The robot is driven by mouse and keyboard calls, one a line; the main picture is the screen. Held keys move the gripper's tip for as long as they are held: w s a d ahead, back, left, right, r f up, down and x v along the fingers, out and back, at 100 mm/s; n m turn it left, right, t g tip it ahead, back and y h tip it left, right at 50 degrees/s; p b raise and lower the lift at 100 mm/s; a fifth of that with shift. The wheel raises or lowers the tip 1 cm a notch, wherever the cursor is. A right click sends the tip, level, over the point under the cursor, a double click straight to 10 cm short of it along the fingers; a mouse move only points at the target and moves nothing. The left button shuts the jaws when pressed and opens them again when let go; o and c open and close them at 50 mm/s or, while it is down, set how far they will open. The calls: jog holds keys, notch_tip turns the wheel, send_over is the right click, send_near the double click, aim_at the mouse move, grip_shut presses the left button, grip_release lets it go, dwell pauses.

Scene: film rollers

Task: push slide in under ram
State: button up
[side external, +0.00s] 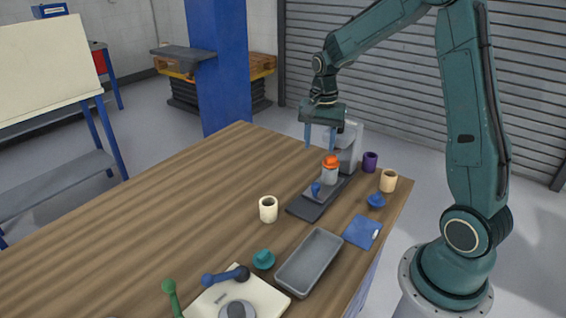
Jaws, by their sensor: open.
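A grey press stand (349,155), which seems to carry the ram, stands near the table's far right end. The ram's lower end is hidden behind my gripper. A dark, flat slide track (305,207) runs from its foot toward the front left. On the track is a blue knob or handle (315,188), seemingly part of the slide. Behind it is a pale cylinder (329,174) with an orange top (330,161). My gripper (320,147) is open and empty, pointing down, above the orange top and in front of the press in this view.
A cream cup (268,209) stands left of the track; a purple cup (370,162), tan cup (388,180) and blue object (376,200) stand right. A grey tray (310,262), blue cloth (362,231) and teal knob (263,260) lie in front. The table's left is clear.

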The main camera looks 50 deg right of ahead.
aim_at(316, 185)
jog(key=m, duration=0.9)
jog(key=shift+s+a+f, duration=0.1)
jog(key=shift+s+a, duration=0.05)
jog(key=shift+s, duration=0.05)
jog(key=shift+f, duration=0.1)
jog(key=shift+w+f, duration=0.15)
jog(key=shift+f, duration=3.25)
jog(key=shift+w+f, duration=0.1)
jog(key=shift+f, duration=3.3)
jog(key=shift+d, duration=0.2)
grip_shut()
